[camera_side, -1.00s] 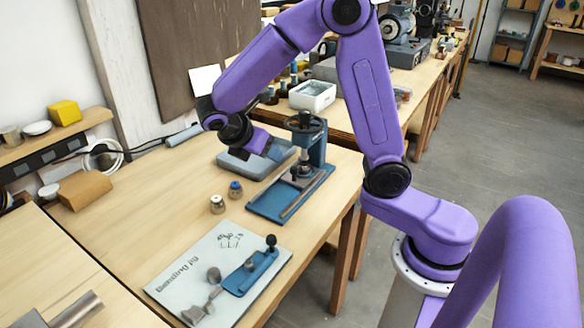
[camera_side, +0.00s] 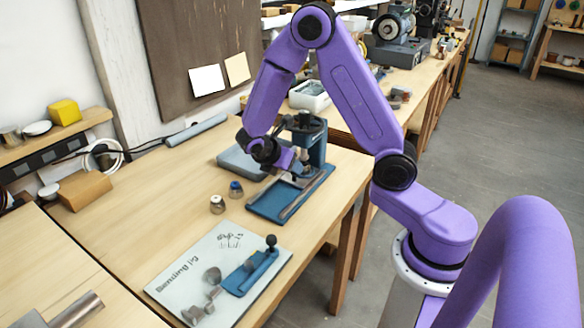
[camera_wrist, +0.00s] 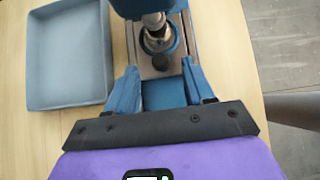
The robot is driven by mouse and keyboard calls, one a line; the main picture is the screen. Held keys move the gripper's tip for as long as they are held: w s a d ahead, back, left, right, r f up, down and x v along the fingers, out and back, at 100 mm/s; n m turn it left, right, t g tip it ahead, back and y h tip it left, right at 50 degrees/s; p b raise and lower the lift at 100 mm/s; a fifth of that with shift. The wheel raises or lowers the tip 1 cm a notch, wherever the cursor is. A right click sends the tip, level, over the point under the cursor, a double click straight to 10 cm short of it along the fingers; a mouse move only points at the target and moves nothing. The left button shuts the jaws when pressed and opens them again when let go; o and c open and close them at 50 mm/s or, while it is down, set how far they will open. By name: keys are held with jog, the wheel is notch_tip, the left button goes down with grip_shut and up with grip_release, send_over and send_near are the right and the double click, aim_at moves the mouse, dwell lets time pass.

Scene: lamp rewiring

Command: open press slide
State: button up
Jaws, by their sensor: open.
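The blue press (camera_side: 318,150) stands on its blue base (camera_side: 262,209) near the bench's right edge. In the wrist view, the press (camera_wrist: 150,8) is at the top, with its grey slide plate (camera_wrist: 147,69) below it. A small dark knob (camera_wrist: 161,62) sits at the near end of the slide. My gripper (camera_wrist: 162,76) is open, its two blue fingers apart on either side of the knob's near side. I see no contact with the knob. In the side view, my gripper (camera_side: 300,167) is low in front of the press column, partly hiding the slide.
A grey tray (camera_wrist: 67,104) lies left of the press, also seen in the side view (camera_side: 230,161). Two small capped jars (camera_side: 217,205) (camera_side: 235,190) stand left of the base. The bending jig board (camera_side: 178,285) lies nearer the front. Bench between is clear.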

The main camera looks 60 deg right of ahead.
jog(key=shift+x, duration=1.75)
grip_shut()
jog(key=a, duration=1.3)
grip_release()
jog(key=shift+r, duration=0.1)
